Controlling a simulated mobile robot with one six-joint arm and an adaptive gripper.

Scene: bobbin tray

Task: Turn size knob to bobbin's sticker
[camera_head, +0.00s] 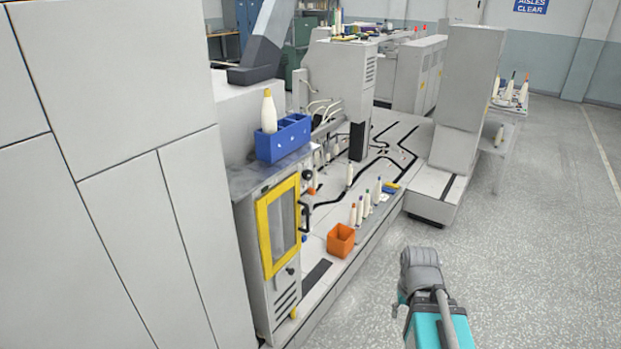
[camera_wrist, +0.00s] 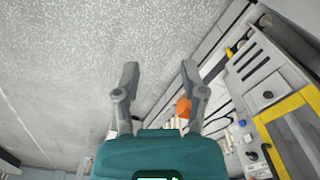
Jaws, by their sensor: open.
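A bobbin (camera_head: 269,112) with a white body and yellow top stands upright in a blue tray (camera_head: 283,137) on top of a grey cabinet (camera_head: 260,308). I cannot make out its sticker. The cabinet has a yellow-framed window (camera_head: 262,232). A dark knob (camera_head: 307,175) sits on its side face near the top and another (camera_head: 290,270) sits below the window; I cannot tell which is the size knob or read a setting. In the wrist view, my gripper (camera_wrist: 160,72) is open and empty over the floor, apart from the cabinet. The cabinet's yellow frame (camera_wrist: 290,105) shows at right.
An orange bin (camera_head: 341,240) and several bobbins (camera_head: 362,208) stand on the low machine platform (camera_head: 385,140) right of the cabinet. Tall grey panels (camera_head: 115,130) fill the left. The grey floor (camera_head: 540,220) at right is clear.

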